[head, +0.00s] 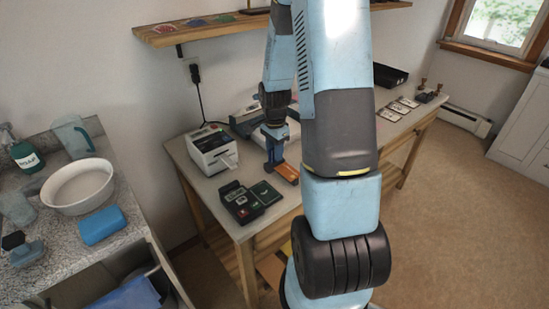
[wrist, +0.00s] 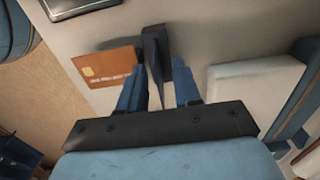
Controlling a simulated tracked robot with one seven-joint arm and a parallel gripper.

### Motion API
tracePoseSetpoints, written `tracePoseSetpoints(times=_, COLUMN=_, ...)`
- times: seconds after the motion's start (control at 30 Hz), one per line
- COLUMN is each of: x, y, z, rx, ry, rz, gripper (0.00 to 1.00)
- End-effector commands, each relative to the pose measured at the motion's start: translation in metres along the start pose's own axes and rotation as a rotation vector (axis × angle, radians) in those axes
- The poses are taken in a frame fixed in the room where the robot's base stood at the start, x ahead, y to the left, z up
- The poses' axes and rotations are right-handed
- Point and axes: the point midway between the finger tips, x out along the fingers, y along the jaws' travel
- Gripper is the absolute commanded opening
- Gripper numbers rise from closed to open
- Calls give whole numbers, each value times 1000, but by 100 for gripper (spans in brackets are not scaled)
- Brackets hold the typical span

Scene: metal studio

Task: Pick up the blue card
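I cannot make out a blue card in either view. An orange card (wrist: 110,68) with a gold chip lies flat, left of my gripper (wrist: 162,88) in the wrist view. An orange piece also shows below the gripper (head: 272,160) in the head view. My gripper's two blue fingers stand apart, low over the worktable (head: 285,208). A dark upright piece (wrist: 155,42) shows between and beyond them, tapering toward the palm. I cannot tell what it is or whether a finger touches it. My arm hides part of the table.
Pale cards (head: 398,107) lie farther right. A white block (wrist: 252,88) is right of the fingers. A wall shelf (head: 215,30) is above.

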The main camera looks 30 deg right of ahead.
Motion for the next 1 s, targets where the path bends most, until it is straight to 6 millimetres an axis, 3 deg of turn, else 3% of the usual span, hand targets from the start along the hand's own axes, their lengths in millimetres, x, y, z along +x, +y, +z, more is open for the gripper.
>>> tracePoseSetpoints(times=0.1, x=9, y=0, z=0, rx=-1, ry=-1, rz=1, gripper=33)
tracePoseSetpoints(times=0.4, x=11, y=0, z=1, rx=-1, ry=0, rz=-1, gripper=32)
tracePoseSetpoints(times=0.73, x=11, y=0, z=1, rx=-1, ry=0, rz=0, gripper=0)
tracePoseSetpoints(times=1.0, x=11, y=0, z=1, rx=-2, ry=0, rz=0, gripper=0)
